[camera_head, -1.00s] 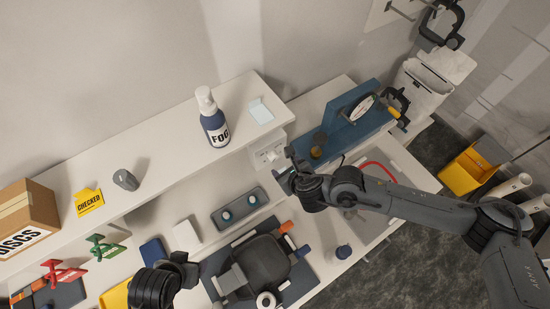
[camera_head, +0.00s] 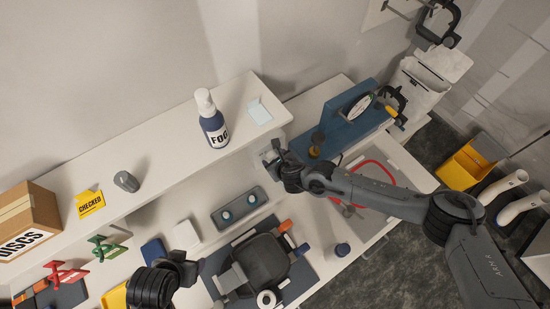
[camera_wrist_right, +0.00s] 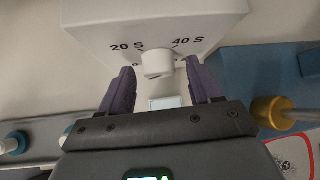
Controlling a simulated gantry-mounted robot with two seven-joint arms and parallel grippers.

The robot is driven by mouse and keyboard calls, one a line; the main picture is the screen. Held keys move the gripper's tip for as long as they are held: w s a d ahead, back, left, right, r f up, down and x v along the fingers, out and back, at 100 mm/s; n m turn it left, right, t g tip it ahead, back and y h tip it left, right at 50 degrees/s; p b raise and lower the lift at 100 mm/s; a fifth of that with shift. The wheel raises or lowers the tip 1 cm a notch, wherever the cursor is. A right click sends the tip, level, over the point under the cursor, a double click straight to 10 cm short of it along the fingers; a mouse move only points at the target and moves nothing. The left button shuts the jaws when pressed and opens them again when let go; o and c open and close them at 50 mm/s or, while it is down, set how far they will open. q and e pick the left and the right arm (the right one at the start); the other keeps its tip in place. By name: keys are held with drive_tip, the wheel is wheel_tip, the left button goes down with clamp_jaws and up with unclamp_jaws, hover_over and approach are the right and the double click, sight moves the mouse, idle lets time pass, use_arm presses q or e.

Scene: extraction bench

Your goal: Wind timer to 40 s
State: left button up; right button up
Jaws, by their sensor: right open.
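The timer (camera_wrist_right: 95,28) is a white box with "20 S" and "40 S" printed on its face and a white round knob (camera_wrist_right: 158,63) between them. In the head view, the timer (camera_head: 267,158) is at the right end of the shelf, partly hidden by my right gripper (camera_head: 274,152). In the right wrist view, my right gripper (camera_wrist_right: 160,88) is open, with its two dark fingers apart on either side of the knob. Whether either finger touches the knob, I cannot tell. My left gripper (camera_head: 183,270) is low in the head view, its fingers not clear.
A fog spray bottle (camera_head: 212,125) stands on the shelf above the timer. A blue fixture (camera_head: 345,125) with a brass knob (camera_wrist_right: 270,111) is to the right. A grey two-knob panel (camera_head: 240,208) lies below left. A red hoop (camera_head: 385,165) lies under my right arm.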

drive_tip(key=shift+c, duration=0.6)
drive_tip(key=c, duration=0.9)
